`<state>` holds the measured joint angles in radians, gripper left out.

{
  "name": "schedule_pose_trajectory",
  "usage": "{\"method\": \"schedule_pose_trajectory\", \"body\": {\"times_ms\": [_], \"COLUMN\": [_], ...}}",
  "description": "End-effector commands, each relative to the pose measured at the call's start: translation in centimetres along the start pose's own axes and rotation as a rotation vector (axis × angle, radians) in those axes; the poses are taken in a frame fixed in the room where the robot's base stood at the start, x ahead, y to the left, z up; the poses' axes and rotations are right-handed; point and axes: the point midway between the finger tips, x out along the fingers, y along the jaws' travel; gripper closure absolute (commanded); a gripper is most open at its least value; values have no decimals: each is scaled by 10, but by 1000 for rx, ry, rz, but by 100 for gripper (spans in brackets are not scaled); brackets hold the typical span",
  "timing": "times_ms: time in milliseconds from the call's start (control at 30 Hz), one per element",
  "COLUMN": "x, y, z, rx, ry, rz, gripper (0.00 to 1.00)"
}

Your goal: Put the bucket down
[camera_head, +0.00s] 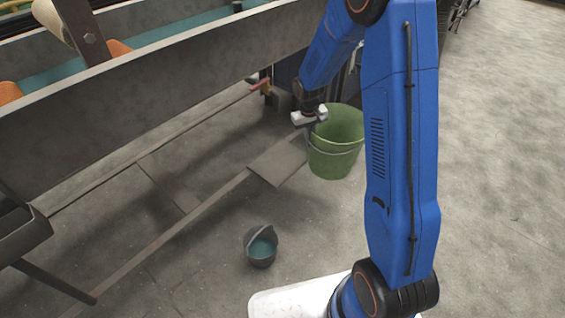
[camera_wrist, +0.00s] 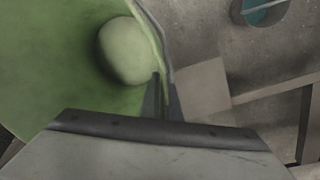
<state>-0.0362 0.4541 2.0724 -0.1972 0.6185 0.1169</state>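The large green bucket (camera_head: 338,158) is upright at the centre of the head view, partly behind my arm. My gripper (camera_head: 309,122) is at the bucket's left rim. In the wrist view the green bucket (camera_wrist: 60,60) fills the left side, with its paler round bottom showing inside. The two fingers of my gripper (camera_wrist: 162,98) stand close together on either side of its rim, one inside and one outside, and look shut on it. I cannot tell whether the bucket's bottom touches the floor.
A small dark bucket (camera_head: 261,249) with teal inside stands on the floor in front; the wrist view shows it at top right (camera_wrist: 262,12). A flat plate (camera_head: 277,163) on a floor beam lies left of the green bucket. A long trough (camera_head: 150,85) overhangs at left. Floor at right is clear.

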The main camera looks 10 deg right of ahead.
Motion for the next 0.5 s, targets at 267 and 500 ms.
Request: {"method": "schedule_pose_trajectory", "body": {"times_ms": [267,500], "x": [-3,-3], "y": [0,-1], "z": [47,82], "rx": [-479,-850], "ry": [55,99], "rz": [0,0], "gripper": [100,100]}}
